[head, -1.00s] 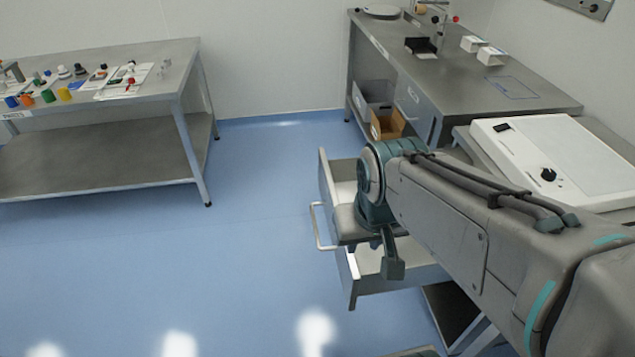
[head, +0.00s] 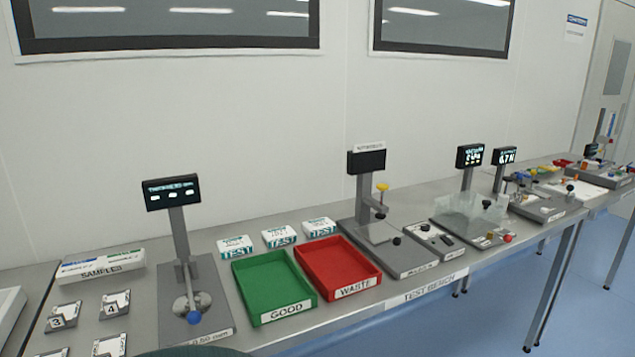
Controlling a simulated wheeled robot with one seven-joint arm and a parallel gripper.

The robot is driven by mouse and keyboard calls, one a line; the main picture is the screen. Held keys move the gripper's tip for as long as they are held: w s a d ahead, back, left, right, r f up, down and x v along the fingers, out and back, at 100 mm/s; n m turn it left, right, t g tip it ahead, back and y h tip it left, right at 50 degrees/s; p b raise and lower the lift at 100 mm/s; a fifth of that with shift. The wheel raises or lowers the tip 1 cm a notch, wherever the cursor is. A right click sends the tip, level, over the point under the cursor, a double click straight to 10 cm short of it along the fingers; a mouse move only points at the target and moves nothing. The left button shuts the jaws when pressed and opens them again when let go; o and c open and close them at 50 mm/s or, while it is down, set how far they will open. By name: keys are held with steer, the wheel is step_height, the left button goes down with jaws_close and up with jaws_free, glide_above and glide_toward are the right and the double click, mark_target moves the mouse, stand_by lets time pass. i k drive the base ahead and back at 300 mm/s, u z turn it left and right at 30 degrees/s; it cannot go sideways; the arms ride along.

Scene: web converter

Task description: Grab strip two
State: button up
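Several small strip stands sit at the front left of the test bench in the head view. One stand (head: 63,317) reads 3 and another stand (head: 115,304) reads 4. A lower stand (head: 110,346) and one at its left are cut by the bottom edge, and their numbers cannot be read. I cannot make out which holds strip two. A white box (head: 100,264) labelled SAMPLES lies behind the stands. My gripper is out of view; only a dark curved part, likely of my arm, shows at the bottom edge.
A gauge (head: 183,262) with a display stands right of the stands. A green GOOD tray (head: 243,297) and red WASTE tray (head: 350,289) follow, with small TEST boxes behind. More instruments (head: 376,222) line the bench to the right. Blue floor (head: 590,270) is clear at right.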

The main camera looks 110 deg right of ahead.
mark_target(527, 197)
steer(key=z, duration=5.3)
steer(key=i, duration=0.45)
steer(key=z, duration=0.8)
steer(key=i, duration=3)
steer(key=u, duration=1.3)
steer(key=i, duration=0.85)
steer(key=u, duration=0.85)
